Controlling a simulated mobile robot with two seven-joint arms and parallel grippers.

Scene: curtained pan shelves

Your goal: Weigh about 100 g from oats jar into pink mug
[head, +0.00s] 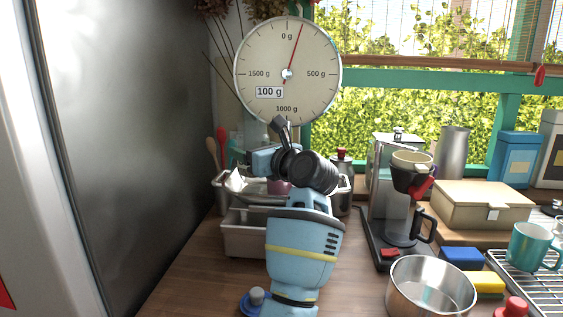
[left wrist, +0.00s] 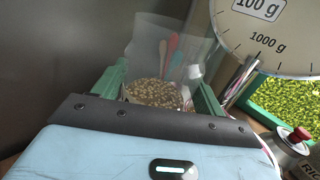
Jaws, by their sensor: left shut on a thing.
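My left gripper (left wrist: 158,92) has green fingers on either side of a clear jar (left wrist: 150,45) with oats (left wrist: 154,93) in it; it is shut on this jar. In the head view the gripper's light blue body (head: 264,161) is in front of the scale's lower part, and the jar is hard to make out. A pink mug (head: 278,187) shows only as a small patch behind my arm; its contents are hidden. My right gripper is out of view.
A grey bin (head: 243,238) stands left of my arm. A steel pot (head: 430,288), a coffee maker (head: 402,232) and a beige box (head: 484,205) stand to the right. A teal mug (head: 528,244) sits on a rack. A grey panel closes off the left side.

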